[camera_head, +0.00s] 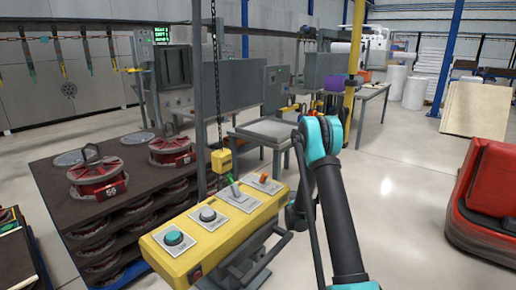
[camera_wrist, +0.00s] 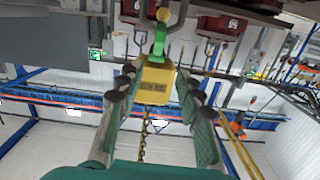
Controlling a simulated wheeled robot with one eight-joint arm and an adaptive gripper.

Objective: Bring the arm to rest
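My arm (camera_head: 340,220) stands bent at the right of the control panel in the head view, with its teal elbow joint high. My gripper (camera_wrist: 157,78) shows in the wrist view, its two green fingers spread apart with nothing held between them. A yellow hoist block (camera_wrist: 155,84) appears in the gap between the fingers, seemingly beyond them. A green part with a yellow end sits above the block in this upside-down view. In the head view the hoist block (camera_head: 221,160) hangs on a chain. The gripper's fingers cannot be made out in the head view.
A yellow control panel (camera_head: 215,225) with buttons and levers stands in front. A dark pallet stack (camera_head: 110,215) carries red reels (camera_head: 97,178) at left. A grey table (camera_head: 270,130) stands behind. A red machine (camera_head: 485,205) is at far right. Floor between is clear.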

